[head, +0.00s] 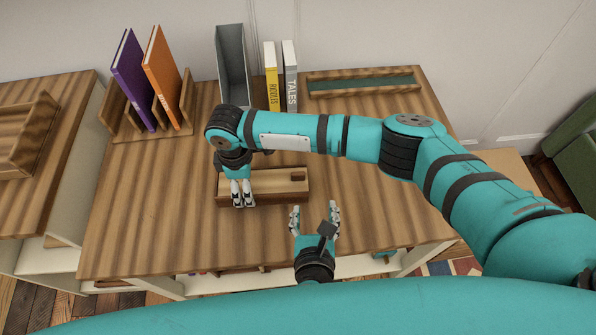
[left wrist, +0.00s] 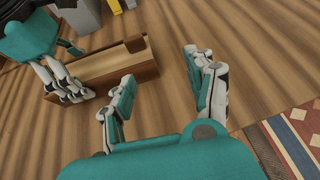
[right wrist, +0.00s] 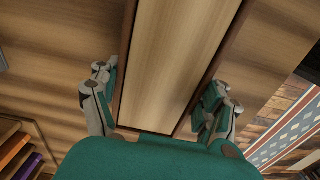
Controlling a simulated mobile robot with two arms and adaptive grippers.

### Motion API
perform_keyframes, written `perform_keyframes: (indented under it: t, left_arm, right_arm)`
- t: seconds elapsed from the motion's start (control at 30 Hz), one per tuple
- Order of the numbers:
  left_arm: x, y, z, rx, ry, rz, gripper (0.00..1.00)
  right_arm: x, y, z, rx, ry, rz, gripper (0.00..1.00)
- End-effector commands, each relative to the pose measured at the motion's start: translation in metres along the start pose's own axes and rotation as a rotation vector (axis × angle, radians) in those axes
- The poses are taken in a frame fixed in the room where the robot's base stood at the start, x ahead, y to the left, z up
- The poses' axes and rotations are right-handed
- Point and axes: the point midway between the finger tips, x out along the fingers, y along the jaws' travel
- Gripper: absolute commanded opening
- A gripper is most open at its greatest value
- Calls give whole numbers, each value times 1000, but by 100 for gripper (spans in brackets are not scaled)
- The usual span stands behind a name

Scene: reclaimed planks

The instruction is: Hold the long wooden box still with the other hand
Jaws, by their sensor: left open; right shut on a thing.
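The long wooden box (head: 275,187) lies on the plank tabletop, with a pale top and a small dark piece near its right end. It also shows in the left wrist view (left wrist: 115,70) and fills the middle of the right wrist view (right wrist: 175,60). My right gripper (head: 242,204) is shut on the box's left part, a finger along each long side (right wrist: 160,100). My left gripper (head: 315,212) is open and empty, just in front of the box's right end and apart from it. It also shows open in the left wrist view (left wrist: 165,90).
Behind stand a wooden rack (head: 125,118) with purple and orange books, a grey file holder (head: 232,62), yellow (head: 271,75) and white (head: 290,75) books, and a shallow green-lined tray (head: 360,83). Bare tabletop lies right of the box. My right arm crosses above it.

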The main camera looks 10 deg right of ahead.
Motion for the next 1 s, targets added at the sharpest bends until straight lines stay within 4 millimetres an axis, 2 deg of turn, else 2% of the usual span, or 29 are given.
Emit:
perform_keyframes:
  t: [0.1,0.27,0.37,0.7,0.83,1.0]
  left_arm:
    - [-4,17,13,7,-73,70,56]
    - [-1,26,21,11,-113,105,56]
    - [11,27,23,12,-116,107,56]
    - [78,34,30,12,-113,107,56]
    - [96,36,32,11,-112,105,56]
    - [110,37,33,11,-112,104,56]
  right_arm:
    - [0,0,0,-1,0,-1,36]
    - [0,0,0,-1,0,-1,36]
    - [0,0,0,-1,0,-1,36]
    - [0,0,0,-1,0,-1,36]
    - [0,0,0,0,0,0,36]
    - [0,0,0,0,0,0,36]
